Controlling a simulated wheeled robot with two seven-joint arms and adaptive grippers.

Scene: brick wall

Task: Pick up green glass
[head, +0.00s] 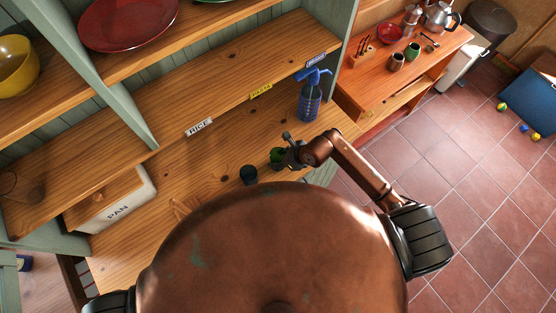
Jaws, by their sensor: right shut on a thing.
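A small green glass (276,156) is on or just above the wooden counter, in the middle of the head view. My right gripper (286,148) is at the green glass and shut on it; the fingers cover part of its right side. I cannot tell whether the glass touches the counter. A dark glass (249,175) stands on the counter to the left of the green one. My left gripper is not in view.
A blue siphon bottle (310,97) stands behind my right gripper. A white PAN box (112,203) is at the left. Shelves with a yellow bowl (16,66) and a red plate (127,20) rise behind. A lower side table (362,87) holds pots at the right.

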